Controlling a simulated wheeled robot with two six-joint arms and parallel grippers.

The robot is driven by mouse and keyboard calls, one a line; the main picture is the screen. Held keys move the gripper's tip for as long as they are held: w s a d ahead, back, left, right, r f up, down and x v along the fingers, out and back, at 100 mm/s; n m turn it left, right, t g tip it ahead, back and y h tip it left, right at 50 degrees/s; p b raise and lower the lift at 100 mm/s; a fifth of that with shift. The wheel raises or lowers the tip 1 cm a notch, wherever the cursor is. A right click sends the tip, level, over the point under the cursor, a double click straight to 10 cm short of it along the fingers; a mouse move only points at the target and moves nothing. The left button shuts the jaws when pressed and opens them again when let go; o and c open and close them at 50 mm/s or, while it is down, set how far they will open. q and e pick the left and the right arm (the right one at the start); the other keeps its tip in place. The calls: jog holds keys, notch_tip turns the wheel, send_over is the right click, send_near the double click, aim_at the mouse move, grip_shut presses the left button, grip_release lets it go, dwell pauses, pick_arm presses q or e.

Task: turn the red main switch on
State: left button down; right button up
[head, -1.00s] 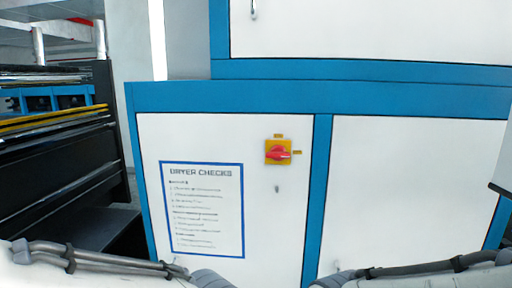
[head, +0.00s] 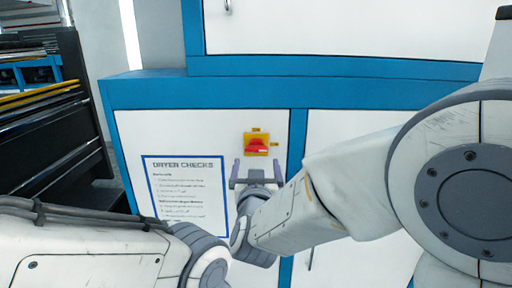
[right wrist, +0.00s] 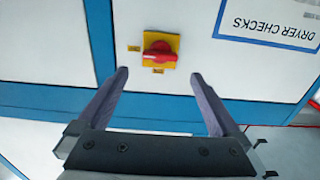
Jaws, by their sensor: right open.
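The red main switch (head: 257,147) is a red knob on a square yellow plate, on the white front panel of the blue-framed cabinet. Its handle lies roughly level, and small yellow labels sit above and to the right of the plate. It also shows in the right wrist view (right wrist: 160,54), just beyond the fingertips and between their lines. My right gripper (head: 257,165) is open and empty, its two fingers spread just below the switch in the head view. It shows no contact with the knob. My left arm shows at the lower left, but its gripper is out of view.
A blue-edged "DRYER CHECKS" sheet (head: 187,190) is on the panel to the left of the switch. A dark machine (head: 50,125) with yellow and blue parts stands at the far left. The panel around the switch is otherwise mostly flat and clear.

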aim_at(256, 150)
jog(key=w+p, duration=0.3)
jog(key=w, duration=0.4)
jog(key=shift+w+r, duration=0.1)
jog(key=shift+w, duration=0.6)
jog(key=c, duration=1.2)
